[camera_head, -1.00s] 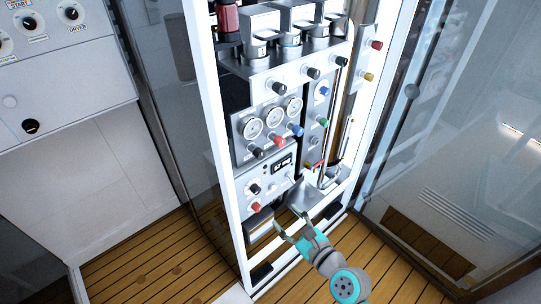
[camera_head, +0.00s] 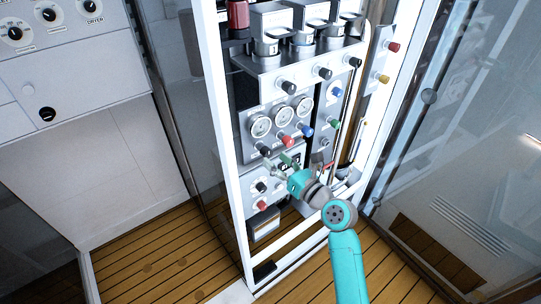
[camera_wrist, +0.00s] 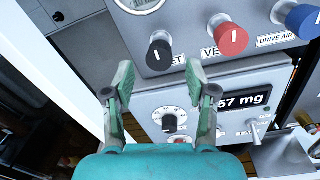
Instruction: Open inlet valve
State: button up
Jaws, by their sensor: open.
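The inlet valve knob (camera_wrist: 160,50) is black with a white line. It sits on the grey gauge panel; its label, partly hidden by a finger, shows only "ET". In the head view this black knob (camera_head: 265,150) is at the panel's lower left, below the gauges. My gripper (camera_wrist: 160,78) is open and empty. In the wrist view its fingers stand apart, with the knob just above the gap between the tips. In the head view my gripper (camera_head: 279,166) is close below and right of the knob. No contact shows.
A red VENT knob (camera_wrist: 228,36) and a blue DRIVE AIR knob (camera_wrist: 303,20) sit right of the black one. Below is a box with a dial (camera_wrist: 170,122), a digital display (camera_wrist: 243,102) and a toggle switch (camera_wrist: 254,132). The white cabinet frame (camera_head: 234,180) stands at left.

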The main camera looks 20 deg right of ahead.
aim_at(269, 155)
jog(key=shift+x, duration=1.75)
grip_shut()
